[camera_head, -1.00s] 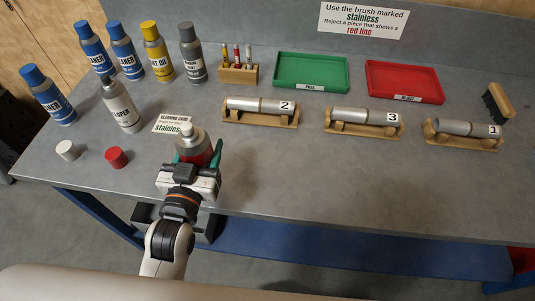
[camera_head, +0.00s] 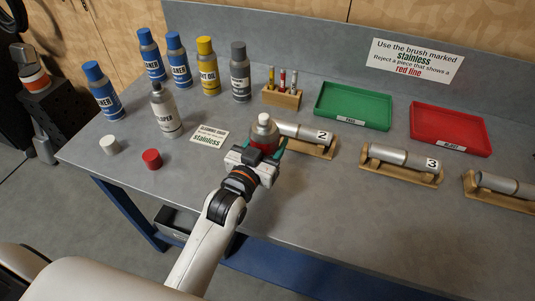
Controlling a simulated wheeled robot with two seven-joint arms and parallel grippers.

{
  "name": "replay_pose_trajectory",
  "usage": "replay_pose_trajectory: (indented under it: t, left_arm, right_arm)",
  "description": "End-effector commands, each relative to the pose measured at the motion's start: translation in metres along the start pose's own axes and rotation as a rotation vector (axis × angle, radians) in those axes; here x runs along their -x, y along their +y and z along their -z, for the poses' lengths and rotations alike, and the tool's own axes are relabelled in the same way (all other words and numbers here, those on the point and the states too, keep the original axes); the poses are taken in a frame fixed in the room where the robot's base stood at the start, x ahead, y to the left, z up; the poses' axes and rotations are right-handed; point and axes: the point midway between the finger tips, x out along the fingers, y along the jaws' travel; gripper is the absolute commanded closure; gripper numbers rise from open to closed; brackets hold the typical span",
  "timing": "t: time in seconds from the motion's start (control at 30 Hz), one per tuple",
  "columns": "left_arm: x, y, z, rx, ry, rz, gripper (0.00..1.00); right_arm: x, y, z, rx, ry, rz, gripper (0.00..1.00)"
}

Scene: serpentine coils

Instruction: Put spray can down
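A spray can (camera_head: 264,128) with a grey top, a white nozzle and a red body stands roughly upright in my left gripper (camera_head: 262,149). The green fingers are closed around its red body. The can is in front of the left end of the metal tube marked 2 (camera_head: 306,132). Its base is hidden by the gripper, so I cannot tell whether it touches the grey workbench (camera_head: 330,220). A red cap (camera_head: 152,159) and a white cap (camera_head: 110,145) lie at the bench's left. My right gripper is out of view.
A developer can (camera_head: 166,115) and several cleaner and oil cans stand at the back left. A cleaning card (camera_head: 210,136) lies left of my gripper. Green (camera_head: 352,105) and red (camera_head: 450,130) trays are at the back right. The front right bench is clear.

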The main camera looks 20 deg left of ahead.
Motion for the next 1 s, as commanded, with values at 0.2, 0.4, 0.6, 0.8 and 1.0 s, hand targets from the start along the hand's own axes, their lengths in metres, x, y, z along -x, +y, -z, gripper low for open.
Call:
replay_pose_trajectory:
  t: [0.2,0.4,0.6,0.8,1.0]
  left_arm:
    - [0.0,0.0,0.027,0.0,0.0,0.0,0.76]
    - [0.0,0.0,0.038,0.0,-0.004,0.0,0.76]
    - [0.0,0.0,0.038,0.0,-0.004,0.0,0.76]
    - [0.001,0.0,0.041,0.0,-0.001,0.0,0.23]
    - [0.001,0.0,0.041,0.0,-0.001,0.0,0.19]
  right_arm:
    - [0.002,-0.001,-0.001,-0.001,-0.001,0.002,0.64]
    - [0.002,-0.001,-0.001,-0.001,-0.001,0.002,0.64]
    - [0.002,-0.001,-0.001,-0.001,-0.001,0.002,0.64]
    - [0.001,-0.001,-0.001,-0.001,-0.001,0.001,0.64]
    - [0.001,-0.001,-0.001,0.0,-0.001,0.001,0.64]
